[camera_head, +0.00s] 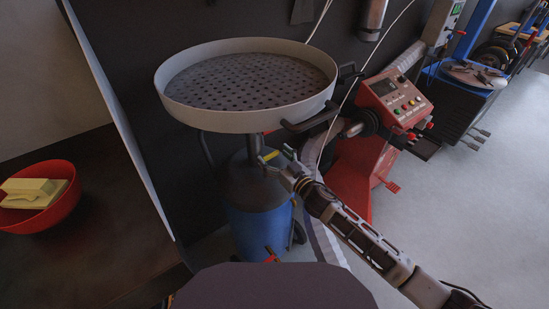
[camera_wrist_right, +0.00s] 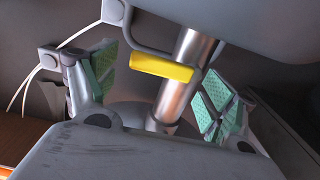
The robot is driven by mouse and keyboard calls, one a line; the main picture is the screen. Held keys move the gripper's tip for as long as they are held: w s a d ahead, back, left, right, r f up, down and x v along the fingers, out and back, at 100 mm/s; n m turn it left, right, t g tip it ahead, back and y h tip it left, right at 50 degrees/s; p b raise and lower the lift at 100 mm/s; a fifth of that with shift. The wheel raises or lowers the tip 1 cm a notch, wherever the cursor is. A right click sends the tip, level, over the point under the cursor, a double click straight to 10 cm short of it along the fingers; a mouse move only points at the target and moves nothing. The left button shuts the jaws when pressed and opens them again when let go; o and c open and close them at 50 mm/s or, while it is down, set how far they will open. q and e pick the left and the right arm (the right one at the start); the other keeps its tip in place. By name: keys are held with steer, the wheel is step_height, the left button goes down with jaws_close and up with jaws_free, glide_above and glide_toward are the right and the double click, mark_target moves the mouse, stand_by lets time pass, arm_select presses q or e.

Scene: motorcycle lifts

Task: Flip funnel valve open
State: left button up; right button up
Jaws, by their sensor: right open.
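The funnel (camera_head: 247,118) is a wide, round, pale pan with a perforated plate, on a stem above a blue tank (camera_head: 258,222). A yellow valve handle (camera_head: 270,156) sits by the stem below the pan. In the right wrist view the yellow handle (camera_wrist_right: 161,67) crosses in front of the metal stem (camera_wrist_right: 176,90). My right gripper (camera_head: 280,164) is near the handle. In the wrist view its two green-padded fingers (camera_wrist_right: 160,82) are spread apart, with handle and stem between them and no visible contact. My left gripper is not in view.
A red machine with a control panel (camera_head: 395,100) stands right of the funnel. A red bowl (camera_head: 40,215) with yellow blocks sits on a dark table at left. A dark wall is close behind. Open floor (camera_head: 470,200) lies at right.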

steer(key=c, duration=1.5)
steer(key=shift+o, duration=0.2)
